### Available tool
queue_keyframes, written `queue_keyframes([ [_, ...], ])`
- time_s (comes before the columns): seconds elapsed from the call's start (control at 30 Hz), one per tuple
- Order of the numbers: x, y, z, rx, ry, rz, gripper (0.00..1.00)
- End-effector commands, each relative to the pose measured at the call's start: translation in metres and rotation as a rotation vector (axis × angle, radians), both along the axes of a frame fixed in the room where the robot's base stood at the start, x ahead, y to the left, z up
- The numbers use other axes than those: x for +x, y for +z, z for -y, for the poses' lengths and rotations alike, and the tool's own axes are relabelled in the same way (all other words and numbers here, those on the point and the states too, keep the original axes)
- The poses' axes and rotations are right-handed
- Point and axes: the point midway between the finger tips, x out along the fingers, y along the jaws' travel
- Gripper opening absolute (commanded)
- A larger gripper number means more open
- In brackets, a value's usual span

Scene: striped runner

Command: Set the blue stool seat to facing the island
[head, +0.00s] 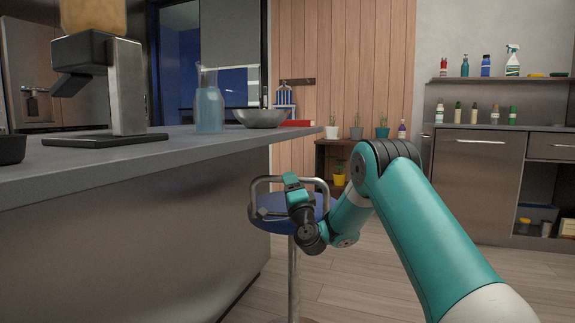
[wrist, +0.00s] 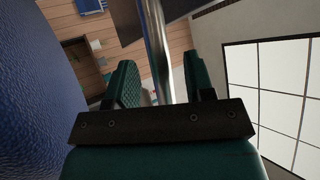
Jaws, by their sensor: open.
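The blue stool seat (head: 268,203) sits on a metal post beside the island (head: 150,200), to the right of its end. A curved metal rail (head: 252,188) rises around the seat; I cannot tell exactly which way the seat faces. My gripper (head: 291,180) is at the top of the rail, above the seat, and hides part of both. In the wrist view, my gripper (wrist: 160,82) is open, with the metal rail (wrist: 156,40) running between its two green fingers. The blue seat (wrist: 38,100) fills the left side there. Contact with the rail is not clear.
The island top holds a dark appliance (head: 120,90), a glass pitcher (head: 209,105) and a metal bowl (head: 260,117). A low wooden shelf with potted plants (head: 340,178) stands behind the stool. Grey cabinets (head: 475,180) are at the right. Floor right of the stool is clear.

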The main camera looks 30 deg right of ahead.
Motion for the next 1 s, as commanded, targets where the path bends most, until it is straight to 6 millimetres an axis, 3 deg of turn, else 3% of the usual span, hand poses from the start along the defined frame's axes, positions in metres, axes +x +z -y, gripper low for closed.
queue_keyframes([
  [0.03, 0.004, 0.01, 0.001, 0.0, 0.001, -0.001, 0.48],
  [0.2, 0.014, 0.014, 0.003, 0.0, 0.001, -0.001, 0.48],
  [0.77, 0.022, 0.013, 0.005, 0.001, 0.001, 0.0, 0.48],
  [0.9, 0.022, 0.013, 0.005, 0.0, 0.0, 0.0, 0.16],
  [1.0, 0.022, 0.013, 0.005, 0.0, 0.0, 0.0, 0.0],
])
